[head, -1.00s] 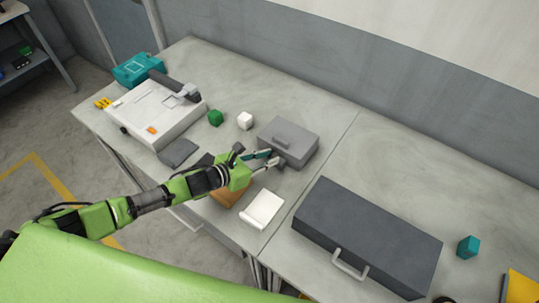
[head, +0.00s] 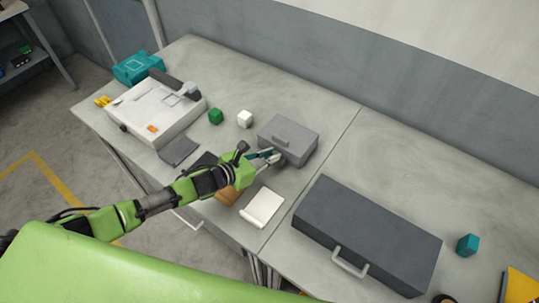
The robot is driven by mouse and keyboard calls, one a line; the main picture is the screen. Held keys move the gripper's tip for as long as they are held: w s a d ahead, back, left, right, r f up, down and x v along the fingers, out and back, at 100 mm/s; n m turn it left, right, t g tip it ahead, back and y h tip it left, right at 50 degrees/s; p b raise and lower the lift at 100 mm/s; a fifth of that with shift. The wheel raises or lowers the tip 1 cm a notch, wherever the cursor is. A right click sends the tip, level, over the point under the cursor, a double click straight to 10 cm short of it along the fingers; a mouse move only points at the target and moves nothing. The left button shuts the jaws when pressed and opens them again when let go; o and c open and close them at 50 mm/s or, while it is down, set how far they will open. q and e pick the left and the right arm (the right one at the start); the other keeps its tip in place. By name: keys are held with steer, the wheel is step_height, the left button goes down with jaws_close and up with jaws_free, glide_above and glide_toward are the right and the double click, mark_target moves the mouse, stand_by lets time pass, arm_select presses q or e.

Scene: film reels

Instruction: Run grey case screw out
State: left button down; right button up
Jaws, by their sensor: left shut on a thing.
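The grey case (head: 294,134), a light grey box with a raised grip on its lid, sits on the table near the middle of the head view. My left gripper (head: 274,157) is at its front left face, shut on a small part there that the fingers mostly hide. I take this to be the case screw, but its shape cannot be made out. The case lid looks closed. My right gripper is not in view.
A large dark case (head: 366,232) with a handle lies to the right. A white tray-like block (head: 262,207) and an orange-brown block (head: 228,195) lie in front. A white machine (head: 160,108), a green block (head: 216,116) and a white block (head: 245,119) stand left. The table behind is clear.

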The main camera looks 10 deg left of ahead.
arm_select(q)
steer(key=shift+s+d+f+n+t+y, duration=0.15)
steer(key=shift+n+t+y, duration=0.1)
steer(key=shift+n+y, duration=0.3)
steer(key=shift+s+d+n+t+y, duration=0.15)
steer(key=shift+n+t+y, duration=0.1)
steer(key=shift+n+y, duration=0.3)
steer(key=shift+d+n+t+y+b, duration=0.15)
steer(key=shift+n+t+y+b, duration=0.25)
steer(key=shift+n+y, duration=0.55)
steer(key=shift+d+n+t+y+b, duration=0.15)
steer(key=shift+n+y+b, duration=0.3)
steer(key=shift+n+y, duration=0.45)
steer(key=shift+y, duration=0.25)
steer(key=shift+a, duration=0.1)
steer(key=c, duration=2.3)
jaws_free()
steer(key=v, duration=1.2)
